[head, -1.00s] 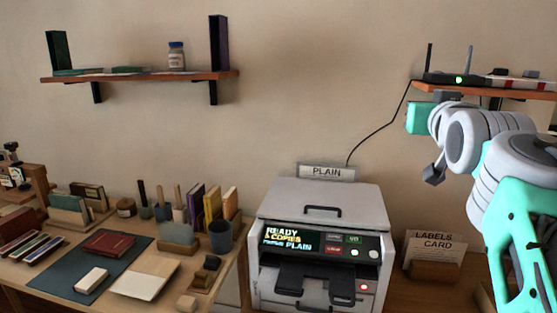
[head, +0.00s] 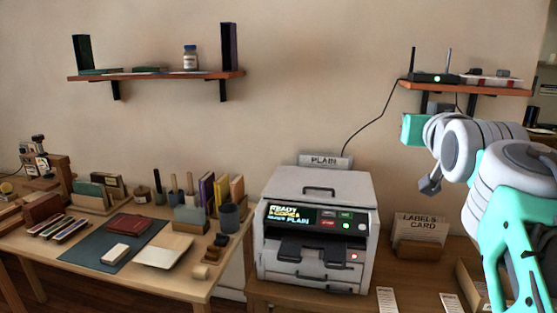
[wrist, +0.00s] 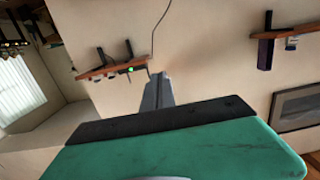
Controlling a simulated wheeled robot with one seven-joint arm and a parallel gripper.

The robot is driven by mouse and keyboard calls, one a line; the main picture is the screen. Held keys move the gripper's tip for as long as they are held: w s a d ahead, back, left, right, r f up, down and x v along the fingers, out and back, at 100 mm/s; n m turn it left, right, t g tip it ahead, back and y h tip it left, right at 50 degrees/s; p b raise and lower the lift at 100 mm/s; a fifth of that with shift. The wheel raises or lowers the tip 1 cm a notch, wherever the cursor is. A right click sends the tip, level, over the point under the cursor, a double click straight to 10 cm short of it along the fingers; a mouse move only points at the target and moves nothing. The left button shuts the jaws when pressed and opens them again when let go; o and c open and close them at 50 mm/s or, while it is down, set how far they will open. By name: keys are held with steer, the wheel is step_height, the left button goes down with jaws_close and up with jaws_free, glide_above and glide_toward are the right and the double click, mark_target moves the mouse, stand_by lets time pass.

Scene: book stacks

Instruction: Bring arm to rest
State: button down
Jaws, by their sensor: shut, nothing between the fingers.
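My gripper shows in the wrist view (wrist: 158,92). Its grey fingers are together, with nothing between them, beyond the black strip and teal body of the hand. In the head view my arm is at the right, bent and raised. Its teal end piece (head: 413,129) appears in front of the wall, below the right shelf (head: 470,88). The fingers cannot be made out clearly there. The arm's grey and teal links cover part of the right side of the head view.
A copier (head: 315,188) stands left of my arm, beside a labels card holder (head: 418,237). The desk (head: 188,283) at left holds books, pots and a dark mat. A router (head: 434,77) sits on the right shelf. The wall between the shelves is bare.

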steer(key=a+f+g+y+p, duration=0.1)
steer(key=a+f+g+p, duration=0.15)
steer(key=f, duration=0.85)
steer(key=s+a+f+n+g+y+p, duration=0.1)
steer(key=s+a+f+g, duration=0.4)
steer(key=s+f, duration=0.5)
steer(key=s+a+f+n+g+y+p, duration=0.1)
steer(key=s+a+f+g+p, duration=0.2)
steer(key=f, duration=1.3)
steer(key=s+a+g, duration=0.1)
steer(key=s+g, duration=0.2)
steer(key=s, duration=0.3)
steer(key=shift+s+a+f+p, duration=0.3)
steer(key=shift+s+a+p, duration=0.05)
steer(key=shift+a+p, duration=0.05)
